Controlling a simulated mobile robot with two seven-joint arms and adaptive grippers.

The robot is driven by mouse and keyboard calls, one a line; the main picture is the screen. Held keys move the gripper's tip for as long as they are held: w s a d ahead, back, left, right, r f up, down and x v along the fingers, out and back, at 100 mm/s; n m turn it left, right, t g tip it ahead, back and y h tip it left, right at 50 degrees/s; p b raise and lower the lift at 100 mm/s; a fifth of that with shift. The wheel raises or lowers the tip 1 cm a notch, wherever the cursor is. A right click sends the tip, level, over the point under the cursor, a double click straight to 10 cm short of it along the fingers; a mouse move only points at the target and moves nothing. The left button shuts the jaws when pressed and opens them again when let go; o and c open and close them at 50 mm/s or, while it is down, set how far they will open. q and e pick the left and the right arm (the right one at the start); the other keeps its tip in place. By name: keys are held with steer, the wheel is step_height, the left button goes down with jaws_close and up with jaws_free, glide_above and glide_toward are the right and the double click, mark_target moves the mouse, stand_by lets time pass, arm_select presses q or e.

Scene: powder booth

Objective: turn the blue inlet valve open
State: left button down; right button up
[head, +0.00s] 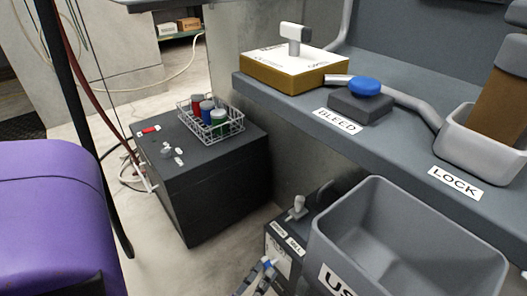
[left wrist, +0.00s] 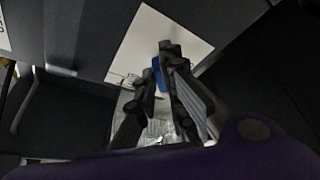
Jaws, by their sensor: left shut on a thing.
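The blue inlet valve handle (head: 268,263) shows as a small blue piece low in the head view, in front of the dark cabinet (head: 271,243) with small printed labels. My left gripper (head: 265,267) is at it, with its fingertips closed around the blue piece. In the left wrist view the blue handle (left wrist: 157,73) sits between the fingertips of the left gripper (left wrist: 166,68), in front of a white printed plate (left wrist: 165,35). The fingers hide most of the handle, and I cannot tell its turn angle. My right gripper is not in view.
A grey bin (head: 400,235) stands right beside the cabinet, close to my left gripper. A grey lever (head: 297,208) rises from the cabinet. A black box (head: 215,185) with a wire basket (head: 232,128) stands left.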

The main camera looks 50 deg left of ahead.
arm_select(q)
steer(key=n+g+p, duration=0.1)
steer(key=n, duration=0.2)
steer(key=r+n+g+p, duration=0.1)
steer(key=n+p, duration=0.1)
steer(key=n, duration=0.1)
steer(key=n+g+y+p, duration=0.1)
steer(key=n, duration=0.2)
steer(key=shift+d+r+n+p, duration=0.2)
steer(key=shift+d+n+p, duration=0.1)
steer(key=shift+p, duration=0.1)
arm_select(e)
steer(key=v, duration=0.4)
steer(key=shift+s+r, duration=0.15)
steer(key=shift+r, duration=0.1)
arm_select(q)
steer(key=shift+g, duration=0.3)
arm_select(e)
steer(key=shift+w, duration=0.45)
arm_select(q)
steer(key=c, duration=1.8)
jaws_free()
steer(key=shift+c, duration=0.2)
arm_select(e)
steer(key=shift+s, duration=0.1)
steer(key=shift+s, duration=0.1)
